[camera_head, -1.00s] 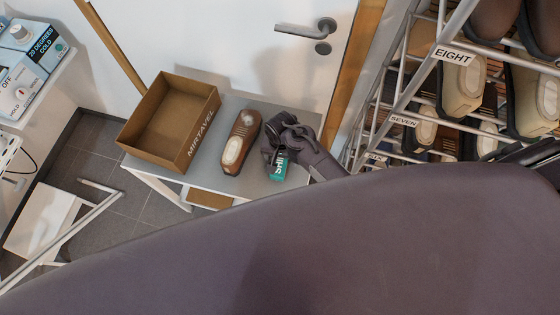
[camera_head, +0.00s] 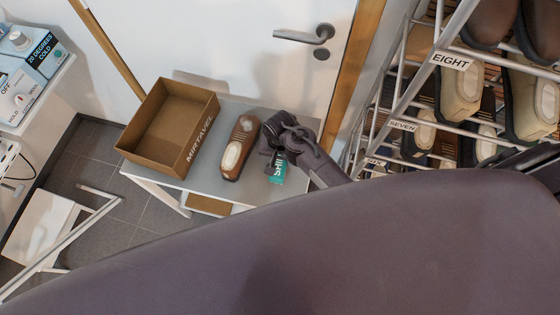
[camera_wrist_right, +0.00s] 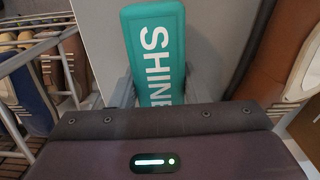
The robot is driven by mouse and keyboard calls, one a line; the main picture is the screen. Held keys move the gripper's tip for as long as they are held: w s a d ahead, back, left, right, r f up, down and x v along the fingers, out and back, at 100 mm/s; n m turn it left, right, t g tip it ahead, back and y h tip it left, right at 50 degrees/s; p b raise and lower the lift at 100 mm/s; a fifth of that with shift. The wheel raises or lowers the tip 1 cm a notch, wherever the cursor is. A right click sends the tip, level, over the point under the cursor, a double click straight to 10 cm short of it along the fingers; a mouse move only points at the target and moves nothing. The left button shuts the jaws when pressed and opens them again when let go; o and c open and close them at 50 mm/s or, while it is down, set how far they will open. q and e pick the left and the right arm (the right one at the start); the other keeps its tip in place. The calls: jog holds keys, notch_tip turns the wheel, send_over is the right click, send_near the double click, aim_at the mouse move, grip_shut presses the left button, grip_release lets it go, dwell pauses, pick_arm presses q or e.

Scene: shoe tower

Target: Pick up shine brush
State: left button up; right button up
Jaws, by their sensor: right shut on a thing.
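The shine brush, a teal block with white "SHINE" lettering (camera_head: 278,171), is at my right gripper over the right part of the small grey table (camera_head: 215,184). The brush also shows large in the right wrist view (camera_wrist_right: 155,45), standing up from between the fingers. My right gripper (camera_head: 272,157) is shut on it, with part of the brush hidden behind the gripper. I cannot tell whether the brush touches the tabletop. My left gripper is not in view.
A brown shoe (camera_head: 240,148) lies just left of the brush. An open cardboard box marked MIRTAVEL (camera_head: 203,138) stands at the table's left. A shoe rack (camera_head: 400,112) with several shoes is on the right. A white door (camera_head: 250,45) is behind.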

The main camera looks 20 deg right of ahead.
notch_tip(320, 180, up, 18)
jog(key=b, duration=0.2)
jog(key=shift+f, duration=0.2)
